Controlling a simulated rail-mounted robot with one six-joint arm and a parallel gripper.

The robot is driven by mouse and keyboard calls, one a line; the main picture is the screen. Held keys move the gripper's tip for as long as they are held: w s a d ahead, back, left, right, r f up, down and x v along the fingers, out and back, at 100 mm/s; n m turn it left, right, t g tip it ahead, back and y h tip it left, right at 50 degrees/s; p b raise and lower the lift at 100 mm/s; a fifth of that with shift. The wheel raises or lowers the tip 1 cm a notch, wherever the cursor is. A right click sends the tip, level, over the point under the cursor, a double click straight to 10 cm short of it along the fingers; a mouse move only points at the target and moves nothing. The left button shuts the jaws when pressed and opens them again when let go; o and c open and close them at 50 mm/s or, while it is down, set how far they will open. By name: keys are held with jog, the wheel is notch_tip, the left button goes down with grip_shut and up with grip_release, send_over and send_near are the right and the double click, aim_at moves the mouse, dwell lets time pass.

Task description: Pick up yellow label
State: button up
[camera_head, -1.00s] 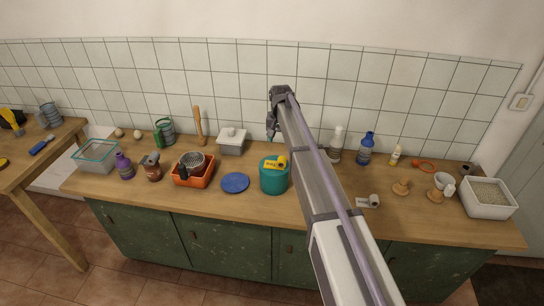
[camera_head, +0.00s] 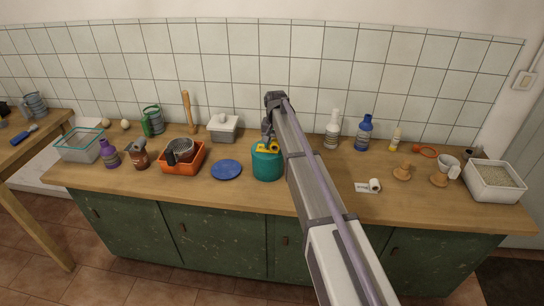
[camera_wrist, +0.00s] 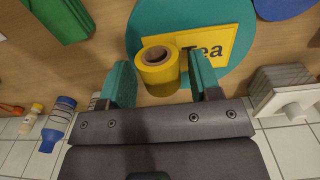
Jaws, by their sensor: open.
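The yellow label (camera_head: 274,146) is a small yellow roll with a flat tongue reading "Tea". It lies on top of the round teal canister (camera_head: 268,168) on the bench. In the wrist view the roll (camera_wrist: 158,72) shows its brown core, and the tongue extends to the right. My gripper (camera_head: 268,136) is just above the canister at the label. In the wrist view my gripper (camera_wrist: 160,78) is open, with one teal finger on each side of the roll. The left finger is apart from the roll; the right finger overlaps the tongue in the picture, and contact cannot be told.
A blue disc (camera_head: 227,169) lies left of the canister, and a white lidded box (camera_head: 222,127) stands behind it. An orange tray (camera_head: 182,162) is further left. A white roll with a strip (camera_head: 374,186) lies to the right. Bottles (camera_head: 364,134) stand near the tiled wall.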

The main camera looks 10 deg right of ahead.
jog(key=shift+r, duration=0.1)
jog(key=c, duration=1)
